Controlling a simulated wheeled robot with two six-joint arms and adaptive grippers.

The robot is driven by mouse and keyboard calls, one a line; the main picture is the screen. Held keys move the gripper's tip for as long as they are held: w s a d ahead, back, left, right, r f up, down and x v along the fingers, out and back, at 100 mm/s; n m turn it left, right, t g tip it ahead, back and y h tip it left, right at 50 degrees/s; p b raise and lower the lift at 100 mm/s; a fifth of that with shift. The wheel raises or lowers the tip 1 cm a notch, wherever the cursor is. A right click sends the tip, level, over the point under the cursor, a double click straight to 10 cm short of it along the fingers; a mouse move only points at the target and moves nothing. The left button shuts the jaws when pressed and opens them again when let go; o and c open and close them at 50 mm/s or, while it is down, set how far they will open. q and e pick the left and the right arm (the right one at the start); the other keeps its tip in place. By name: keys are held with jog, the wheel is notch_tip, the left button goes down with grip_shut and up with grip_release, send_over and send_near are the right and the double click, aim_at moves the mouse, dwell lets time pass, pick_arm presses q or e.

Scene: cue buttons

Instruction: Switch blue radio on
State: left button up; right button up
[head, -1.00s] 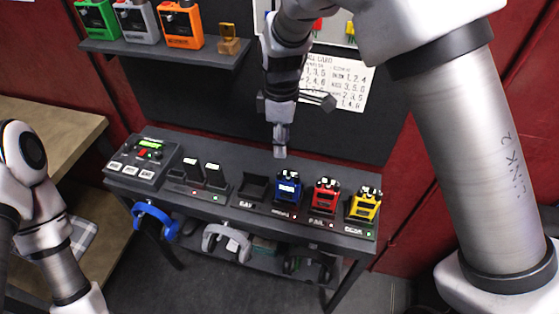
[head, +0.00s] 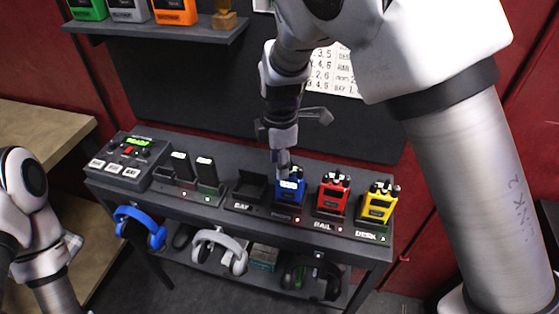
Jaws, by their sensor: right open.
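The blue radio (head: 289,190) stands upright in a dock on the dark grey bench, left of the red radio (head: 332,194). My right gripper (head: 282,165) points down at the blue radio's top, its fingertips at or just above the left knob area. Whether it touches cannot be told. The fingertips cover part of the radio's top. The right gripper holds nothing that I can see. My left arm shows at the left edge, but its gripper is out of the picture.
A yellow radio (head: 377,203) stands right of the red one. An empty dock (head: 249,189) is to the left. Further left are two dark handsets and a button box (head: 130,161). Headsets hang below the bench front. A shelf (head: 165,30) with radios is above.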

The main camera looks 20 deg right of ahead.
jog(key=shift+f, duration=0.25)
grip_shut()
jog(key=shift+s+r+m+p, duration=0.1)
jog(key=shift+r+m+p, duration=0.15)
jog(key=shift+m+p, duration=0.45)
jog(key=shift+m, duration=0.5)
jog(key=shift+f+m+p, duration=0.25)
jog(key=shift+m+p, duration=0.05)
jog(key=shift+m, duration=0.1)
grip_release()
jog(key=shift+r, duration=0.1)
